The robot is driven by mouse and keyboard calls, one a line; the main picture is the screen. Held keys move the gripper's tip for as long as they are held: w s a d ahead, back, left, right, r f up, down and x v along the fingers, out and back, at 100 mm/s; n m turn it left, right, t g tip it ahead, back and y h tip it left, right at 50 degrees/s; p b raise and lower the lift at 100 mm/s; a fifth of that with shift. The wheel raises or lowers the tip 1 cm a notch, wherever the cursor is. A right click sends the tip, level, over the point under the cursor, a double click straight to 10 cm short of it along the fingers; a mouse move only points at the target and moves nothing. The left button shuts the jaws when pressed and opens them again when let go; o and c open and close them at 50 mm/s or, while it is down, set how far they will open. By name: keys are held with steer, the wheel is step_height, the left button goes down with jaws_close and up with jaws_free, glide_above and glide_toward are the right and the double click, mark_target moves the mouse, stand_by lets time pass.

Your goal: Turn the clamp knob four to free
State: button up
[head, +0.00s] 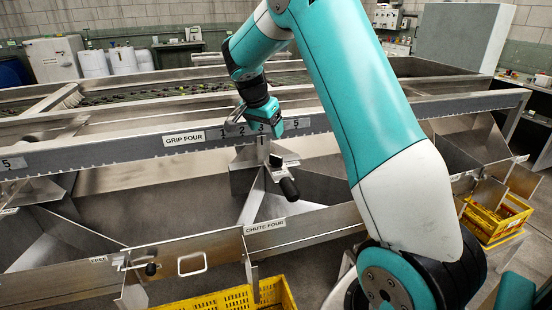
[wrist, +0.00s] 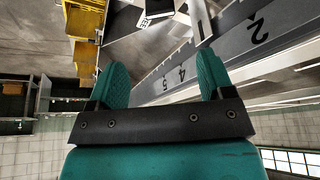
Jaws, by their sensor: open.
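A black knob (head: 289,188) sticks out on a metal bracket below the numbered rail, above the chute four plate. I take it for clamp knob four, but no readable label on it confirms this. A small white label plate (head: 291,162) sits just above it. My gripper (head: 264,128) is at the numbered rail (head: 100,152), above the knob and apart from it. In the wrist view, my gripper (wrist: 148,82) is open with nothing held between its fingers. A black part with a white label (wrist: 155,12) shows beyond the fingers at the top edge.
The grip four label (head: 184,138) is on the rail, left of my gripper, near a metal handle (head: 235,117). The chute four label (head: 265,227) marks the front plate. Yellow crates stand below at front (head: 235,298) and right (head: 495,215). Another black knob (head: 151,268) is lower left.

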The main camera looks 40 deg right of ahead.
mark_target(276, 156)
steer(key=p+x, duration=0.1)
steer(key=x, duration=1.2)
steer(key=shift+f, duration=0.35)
steer(key=c, duration=0.9)
steer(key=shift+d+n, duration=0.1)
steer(key=shift+n, duration=0.2)
steer(key=n+t, duration=0.1)
steer(key=n, duration=0.1)
steer(key=n+b, duration=0.1)
steer(key=n, duration=0.1)
steer(key=shift+n+t+y, duration=0.3)
steer(key=shift+t+y, duration=0.1)
steer(key=shift+n+t+y, duration=0.35)
steer(key=shift+n+y, duration=0.05)
steer(key=shift+n, duration=0.9)
steer(key=shift+n+t+y, duration=0.35)
steer(key=shift+n+y, duration=0.05)
steer(key=shift+n, duration=0.9)
